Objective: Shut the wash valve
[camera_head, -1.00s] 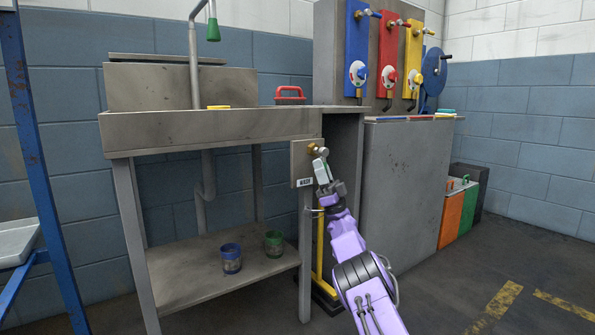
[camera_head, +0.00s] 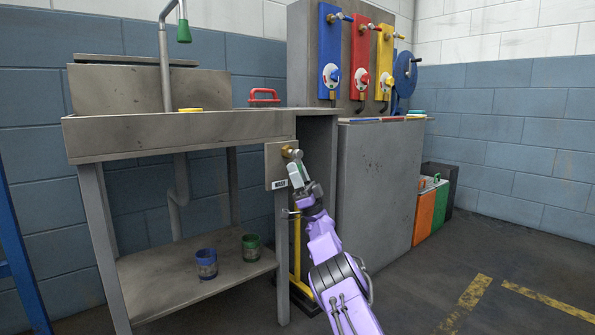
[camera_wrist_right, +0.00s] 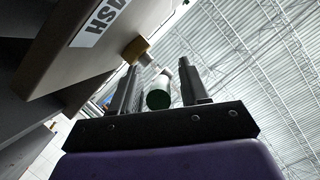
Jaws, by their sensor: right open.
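The wash valve has a brass body (camera_head: 286,151) on a grey plate (camera_head: 274,168) with a WASH label, at the sink bench's right front corner. Its pale lever with a green end hangs down at my right gripper (camera_head: 301,174). In the right wrist view, the lever's green end (camera_wrist_right: 158,99) lies between the two dark fingers of the gripper (camera_wrist_right: 158,70), with gaps visible beside it. The brass body (camera_wrist_right: 136,50) and WASH label (camera_wrist_right: 99,22) show beyond. The right gripper is open. My left gripper is out of view.
The sink bench (camera_head: 180,140) stands left of the valve, with blue (camera_head: 207,264) and green (camera_head: 251,248) cups on its lower shelf. A yellow upright (camera_head: 297,248) stands behind my arm. A grey cabinet (camera_head: 375,190) is to the right. Floor at right is clear.

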